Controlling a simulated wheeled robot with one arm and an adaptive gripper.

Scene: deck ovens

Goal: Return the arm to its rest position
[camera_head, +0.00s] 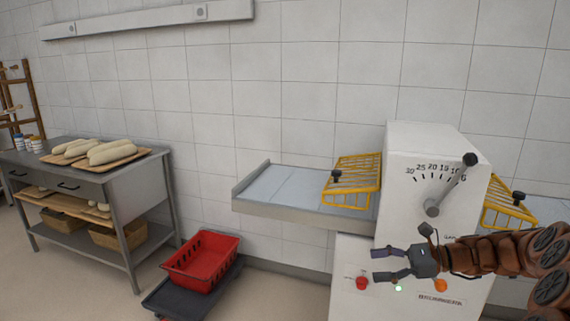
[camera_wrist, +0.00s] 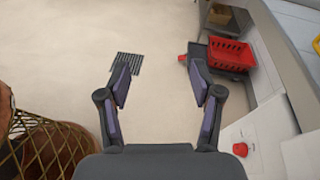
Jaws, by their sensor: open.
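My gripper (camera_head: 390,265) is in front of the white machine (camera_head: 405,175) at the right of the head view, with my brown arm reaching in from the right edge. In the wrist view my gripper (camera_wrist: 163,95) has its two purple-padded fingers spread wide apart, with nothing between them but bare floor. It is open and empty. The machine has a numbered dial and a lever with a black knob. Its front has a red button (camera_head: 362,283) and an orange one (camera_head: 440,285), close to the gripper.
A metal side table (camera_head: 300,212) and yellow wire guards (camera_head: 352,182) flank the machine. A red basket (camera_head: 202,262) sits on a dark low dolly (camera_head: 165,300). A steel bench (camera_head: 130,180) with dough on boards stands left. The floor is open.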

